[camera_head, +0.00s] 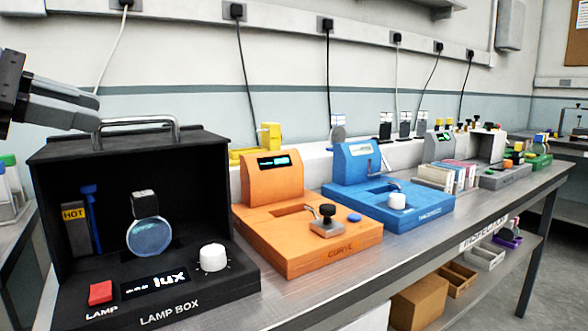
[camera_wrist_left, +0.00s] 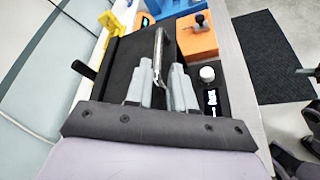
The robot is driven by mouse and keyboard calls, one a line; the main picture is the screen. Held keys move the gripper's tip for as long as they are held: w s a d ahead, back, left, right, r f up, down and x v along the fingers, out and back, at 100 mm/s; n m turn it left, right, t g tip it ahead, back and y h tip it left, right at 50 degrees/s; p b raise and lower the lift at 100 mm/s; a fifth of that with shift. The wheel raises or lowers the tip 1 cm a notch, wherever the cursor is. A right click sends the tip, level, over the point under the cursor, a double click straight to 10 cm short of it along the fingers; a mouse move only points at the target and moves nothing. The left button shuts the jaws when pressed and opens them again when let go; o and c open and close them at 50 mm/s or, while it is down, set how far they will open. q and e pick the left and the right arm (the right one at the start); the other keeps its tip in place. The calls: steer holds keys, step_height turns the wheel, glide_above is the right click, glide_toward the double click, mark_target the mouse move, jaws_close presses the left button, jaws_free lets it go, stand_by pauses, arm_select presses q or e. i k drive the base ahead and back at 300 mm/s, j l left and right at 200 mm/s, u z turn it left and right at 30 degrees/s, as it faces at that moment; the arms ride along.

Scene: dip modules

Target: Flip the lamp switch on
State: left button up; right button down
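The lamp box (camera_head: 144,310) is a black open-fronted case at the front left, with a metal handle (camera_head: 137,124) on top. Its red lamp switch (camera_head: 101,292) sits on the front panel beside a display reading dashes and "lux" (camera_head: 155,284) and a white knob (camera_head: 213,257). My left gripper (camera_head: 92,104) is above the box's top left edge, near the handle. In the left wrist view its fingers (camera_wrist_left: 160,76) are apart, with the handle showing between and beyond them; I cannot tell whether they touch it. The switch is hidden in that view.
An orange device (camera_head: 285,212) and a blue one (camera_head: 395,205) stand to the right on the metal bench. The space in front of the switch panel looks clear.

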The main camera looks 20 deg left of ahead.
mark_target(100, 293)
steer(key=k, duration=1)
